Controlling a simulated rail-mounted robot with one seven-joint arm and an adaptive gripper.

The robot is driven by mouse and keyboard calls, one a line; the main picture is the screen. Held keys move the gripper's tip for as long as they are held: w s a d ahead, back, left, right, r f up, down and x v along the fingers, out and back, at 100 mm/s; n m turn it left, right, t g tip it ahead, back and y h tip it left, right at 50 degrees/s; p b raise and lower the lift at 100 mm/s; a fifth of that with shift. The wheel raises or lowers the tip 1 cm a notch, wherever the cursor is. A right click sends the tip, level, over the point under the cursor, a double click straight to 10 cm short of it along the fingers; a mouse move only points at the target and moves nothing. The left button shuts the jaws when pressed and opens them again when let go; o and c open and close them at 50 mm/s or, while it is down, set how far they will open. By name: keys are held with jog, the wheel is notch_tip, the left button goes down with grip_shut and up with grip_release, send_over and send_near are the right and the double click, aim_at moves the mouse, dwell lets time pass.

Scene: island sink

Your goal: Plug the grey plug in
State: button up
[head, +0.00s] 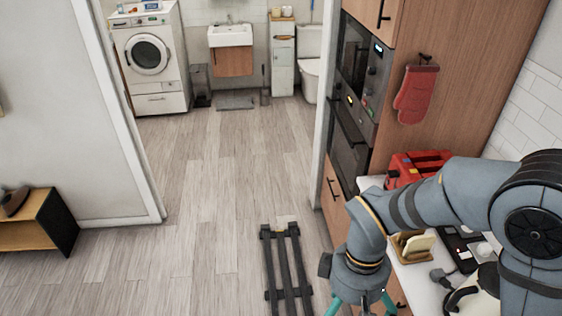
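A grey plug (439,275) lies on the white counter at the lower right, with a dark cord beside it. A dark panel with small light squares (463,254) lies behind it, partly hidden by my arm; I cannot tell whether it holds a socket. My gripper (361,308) is at the bottom edge, left of the plug and apart from it. Its two teal fingers spread apart at the top, but their tips are cut off by the frame. I cannot tell whether it is open or shut.
A cream kettle with a black handle (478,291) stands near the plug. A wooden holder (412,246) and a red case (415,165) are on the counter (412,277). Tall oven cabinets (358,90) rise behind. Open floor (205,200) lies left, with dark rails (286,262).

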jog(key=c, duration=1.2)
